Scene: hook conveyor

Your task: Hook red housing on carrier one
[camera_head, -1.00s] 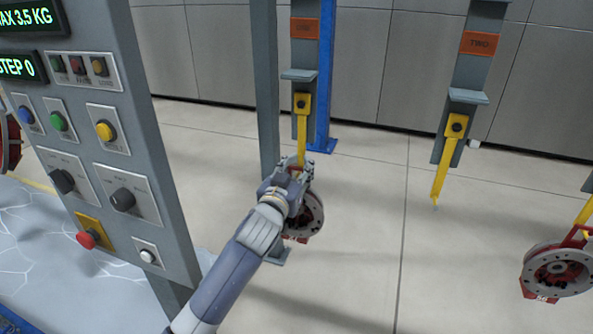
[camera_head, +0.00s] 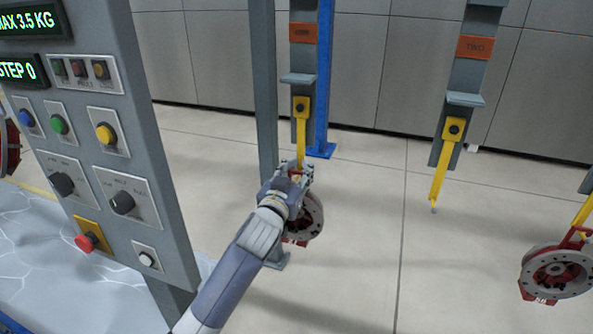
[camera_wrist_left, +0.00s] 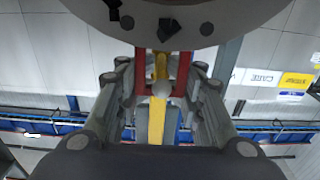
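Carrier one (camera_head: 300,70), a grey hanger with an orange label, hangs at the centre with a yellow hook (camera_head: 301,128). The red housing (camera_head: 306,222), with a round grey flanged face, is directly below it, partly hidden by my left gripper (camera_head: 302,172). In the left wrist view, the left gripper's fingers (camera_wrist_left: 161,75) stand on either side of the red handle (camera_wrist_left: 185,72), close against its sides. The yellow hook (camera_wrist_left: 160,66) runs between the handle's bars, with a pale rounded tip in front. Whether the handle rests on the hook is unclear. My right gripper is not in view.
Carrier two (camera_head: 468,75) hangs to the right with an empty yellow hook (camera_head: 437,188). Another red housing (camera_head: 556,273) hangs at the far right. A control panel (camera_head: 110,150) stands left of my arm. A grey post (camera_head: 264,90) and blue post (camera_head: 322,90) flank carrier one.

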